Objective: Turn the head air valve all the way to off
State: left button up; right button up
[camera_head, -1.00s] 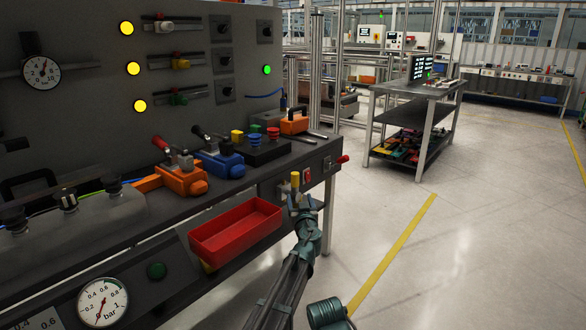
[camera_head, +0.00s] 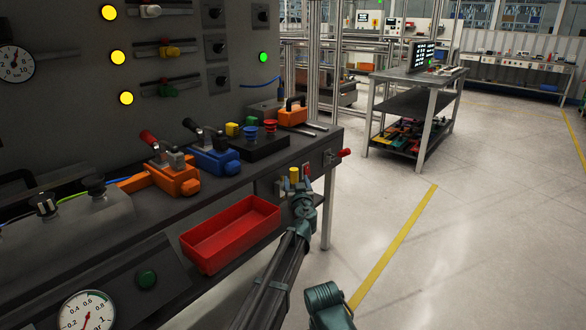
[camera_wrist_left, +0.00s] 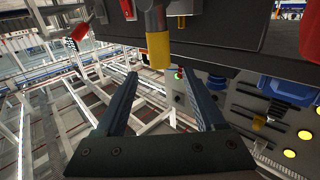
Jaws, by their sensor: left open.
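A fitting with an upright yellow handle (camera_head: 294,175) is on the front face of the workbench near its right end. A red-handled lever (camera_head: 343,153) sticks out at the bench's end corner. No label shows which of them is the head air valve. My left gripper (camera_head: 297,191) is just below and in front of the yellow handle. In the left wrist view, my left gripper (camera_wrist_left: 160,76) is open and empty, with the yellow handle (camera_wrist_left: 158,52) ahead, in line with the gap between its fingers. Whether they touch is unclear.
A red tray (camera_head: 232,233) sits at the bench's front edge, left of my arm. Orange (camera_head: 172,180) and blue (camera_head: 214,160) lever units stand on the bench. A pressure gauge (camera_head: 87,312) is at the lower left. The floor to the right is clear.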

pick_arm(q)
jog(key=w+a, duration=0.1)
jog(key=w, duration=0.9)
jog(key=shift+w+a, duration=0.3)
jog(key=shift+a, duration=0.05)
grip_shut()
dwell(0.8)
